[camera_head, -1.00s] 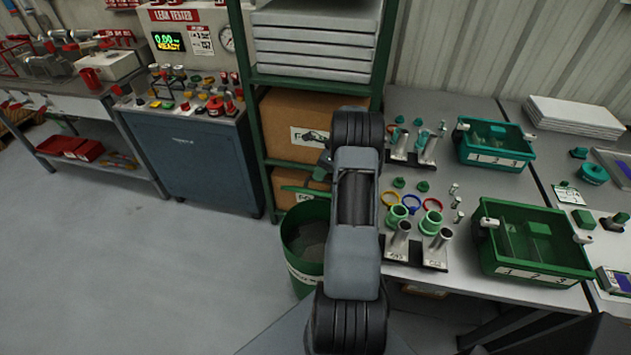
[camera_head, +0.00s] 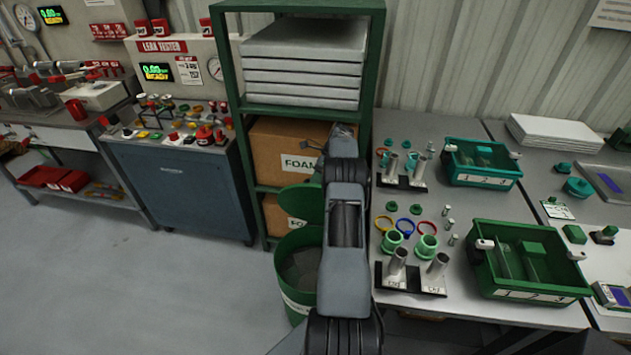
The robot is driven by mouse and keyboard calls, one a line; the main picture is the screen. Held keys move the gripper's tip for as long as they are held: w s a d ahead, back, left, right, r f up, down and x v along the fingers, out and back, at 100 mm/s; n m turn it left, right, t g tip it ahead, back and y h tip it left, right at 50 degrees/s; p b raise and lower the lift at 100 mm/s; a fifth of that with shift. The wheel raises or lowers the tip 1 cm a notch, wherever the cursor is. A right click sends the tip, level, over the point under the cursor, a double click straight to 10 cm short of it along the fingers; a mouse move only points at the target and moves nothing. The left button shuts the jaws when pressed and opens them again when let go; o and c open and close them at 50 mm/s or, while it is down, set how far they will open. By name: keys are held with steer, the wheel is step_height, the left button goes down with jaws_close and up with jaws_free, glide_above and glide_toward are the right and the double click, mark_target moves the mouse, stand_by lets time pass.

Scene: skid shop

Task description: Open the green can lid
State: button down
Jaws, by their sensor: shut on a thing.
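The green can (camera_head: 296,304) stands on the floor left of my arm, beside the shelf rack. Its mouth is open to view and shows a dark grey inside. The green can lid (camera_head: 298,204) is raised at the back of the can, tilted up steeply with its broad face toward me. My gripper (camera_head: 319,179) is only partly seen at the lid's upper right edge, shut on the lid. My arm hides its fingertips and the right part of the can and lid.
A green shelf rack (camera_head: 372,60) with cardboard boxes (camera_head: 285,145) stands just behind the can. The workbench (camera_head: 455,225) on the right carries tubes, rings and a green bin (camera_head: 530,296). A blue cabinet (camera_head: 185,190) stands to the left. The floor (camera_head: 130,290) at left is clear.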

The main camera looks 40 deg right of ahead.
steer(key=shift+s+f, duration=0.2)
steer(key=shift+f, duration=0.45)
steer(key=c, duration=1.3)
jaws_free()
steer(key=shift+w+d+f, duration=0.1)
steer(key=shift+d, duration=0.15)
steer(key=shift+o, duration=0.9)
steer(key=shift+w+a+r, duration=0.1)
steer(key=shift+a+r, duration=0.05)
steer(key=shift+r, duration=0.1)
